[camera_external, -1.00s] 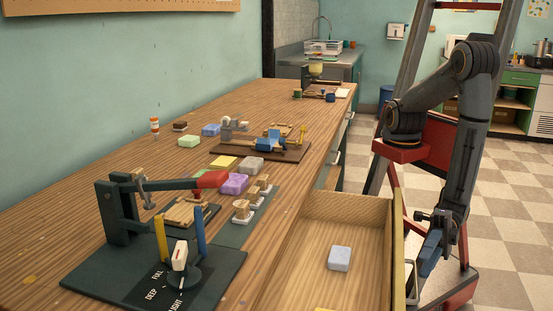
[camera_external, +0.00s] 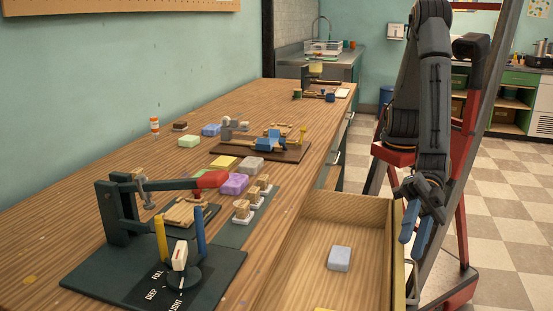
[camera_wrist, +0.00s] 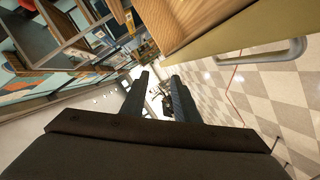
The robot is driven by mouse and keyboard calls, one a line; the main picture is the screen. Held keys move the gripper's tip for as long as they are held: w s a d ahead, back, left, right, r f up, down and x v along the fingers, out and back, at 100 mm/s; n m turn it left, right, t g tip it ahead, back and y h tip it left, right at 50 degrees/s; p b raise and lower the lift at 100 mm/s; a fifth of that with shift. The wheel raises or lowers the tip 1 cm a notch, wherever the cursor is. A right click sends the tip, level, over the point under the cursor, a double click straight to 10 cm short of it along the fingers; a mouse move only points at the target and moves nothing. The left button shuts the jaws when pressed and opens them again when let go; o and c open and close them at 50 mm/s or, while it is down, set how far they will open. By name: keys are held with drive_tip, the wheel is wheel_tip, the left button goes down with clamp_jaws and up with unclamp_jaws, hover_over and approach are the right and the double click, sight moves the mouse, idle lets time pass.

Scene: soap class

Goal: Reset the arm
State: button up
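My gripper (camera_external: 413,229) hangs fingers down just right of the open drawer, outside its edge and above the floor. Its two blue fingers show apart in the external view. In the wrist view my gripper (camera_wrist: 160,88) has its two dark fingers spread, with a gap and nothing held between them. My arm rises upright from the red base behind the drawer.
The open drawer (camera_external: 398,240) holds a pale blue soap bar (camera_external: 339,258) and a partly cut-off yellow piece. A dark lever press (camera_external: 118,215), soap bars and wooden fixtures stand on the wooden bench (camera_external: 70,225). In the wrist view a drawer handle (camera_wrist: 270,52) is near. Checkered floor lies right.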

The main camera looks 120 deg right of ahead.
drive_tip(key=s+d+f+m+g+h, duration=0.15)
drive_tip(key=d+m+g+h, duration=0.4)
drive_tip(key=d, duration=1.65)
drive_tip(key=s+d+r+m+g+h+p, duration=0.15)
drive_tip(key=s+d+m+g, duration=0.7)
drive_tip(key=s+d, duration=1.05)
drive_tip(key=d+r+m+t+h+p, duration=0.1)
drive_tip(key=d+r+m+p, duration=0.2)
drive_tip(key=p, duration=1)
drive_tip(key=d+r, duration=0.2)
drive_tip(key=d, duration=0.1)
drive_tip(key=shift+r, duration=0.25)
